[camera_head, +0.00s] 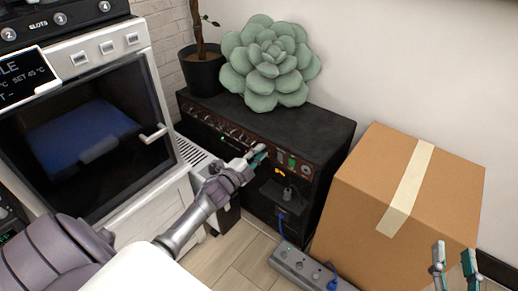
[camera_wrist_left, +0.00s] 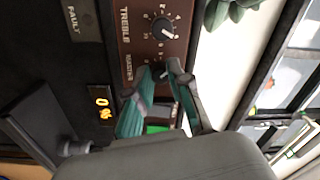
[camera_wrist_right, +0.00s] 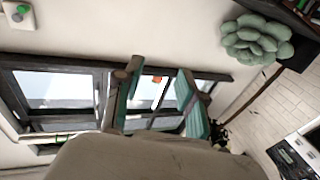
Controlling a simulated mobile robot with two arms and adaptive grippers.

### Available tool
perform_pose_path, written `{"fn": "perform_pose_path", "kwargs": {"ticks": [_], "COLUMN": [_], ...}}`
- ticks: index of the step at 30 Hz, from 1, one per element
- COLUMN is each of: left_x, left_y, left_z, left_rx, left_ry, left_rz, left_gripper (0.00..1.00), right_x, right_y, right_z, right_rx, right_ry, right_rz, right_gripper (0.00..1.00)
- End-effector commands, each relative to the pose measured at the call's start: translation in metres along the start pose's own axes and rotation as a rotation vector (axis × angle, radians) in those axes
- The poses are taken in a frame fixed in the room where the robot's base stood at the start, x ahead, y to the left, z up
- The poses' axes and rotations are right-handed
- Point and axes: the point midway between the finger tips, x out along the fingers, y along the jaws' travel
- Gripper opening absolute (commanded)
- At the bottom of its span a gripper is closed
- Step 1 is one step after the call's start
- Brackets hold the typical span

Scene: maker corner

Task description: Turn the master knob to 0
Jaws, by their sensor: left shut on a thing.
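The black amplifier (camera_head: 262,120) stands by the wall, with a row of knobs on its brown front strip. The label MASTER (camera_wrist_left: 128,68) shows sideways in the left wrist view. My left gripper (camera_head: 257,153) is at this strip, its fingertips (camera_wrist_left: 163,70) shut around the master knob (camera_wrist_left: 164,75), which they mostly hide. The knob's pointer cannot be made out. An orange readout (camera_wrist_left: 102,106) appears to show 0 and a percent sign, sideways and small. My right gripper (camera_head: 454,257) is open and empty, away from the amplifier; it also shows in the right wrist view (camera_wrist_right: 158,75).
The treble knob (camera_wrist_left: 163,28) sits beside the master knob. A green succulent cushion (camera_head: 268,65) and a potted plant (camera_head: 204,75) stand on the amplifier. A cardboard box (camera_head: 362,190) is to its right. A power strip (camera_head: 302,266) lies on the floor. A white oven-like machine (camera_head: 165,95) is left.

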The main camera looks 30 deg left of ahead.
Motion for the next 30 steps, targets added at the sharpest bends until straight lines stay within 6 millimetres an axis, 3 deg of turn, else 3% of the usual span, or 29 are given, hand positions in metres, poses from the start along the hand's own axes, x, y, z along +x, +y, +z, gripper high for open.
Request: {"fn": "perform_pose_path", "kwargs": {"ticks": [8,15,21,27,30], "left_x": [0.000,0.000,0.000,0.000,-0.001], "left_y": [-0.002,-0.001,-0.001,-0.001,0.000], "left_z": [0.000,0.000,0.000,0.000,0.000], "left_rx": [-0.263,-0.490,-0.678,-0.868,-0.962], "left_ry": [-0.012,-0.020,-0.024,-0.030,-0.033], "left_rz": [0.002,0.001,0.001,0.000,0.000], "left_gripper": [0.00,0.00,0.00,0.00,0.00], "right_x": [-0.029,-0.079,-0.128,-0.175,-0.184], "right_y": [0.011,0.020,0.024,0.027,0.027], "right_z": [0.069,0.115,0.136,0.145,0.144], "right_rx": [-0.005,-0.002,0.004,0.013,0.015], "right_ry": [-0.454,-0.811,-1.073,-1.297,-1.343], "right_rz": [0.027,0.050,0.067,0.081,0.084], "right_gripper": [0.40,0.40,0.40,0.40,0.40]}}
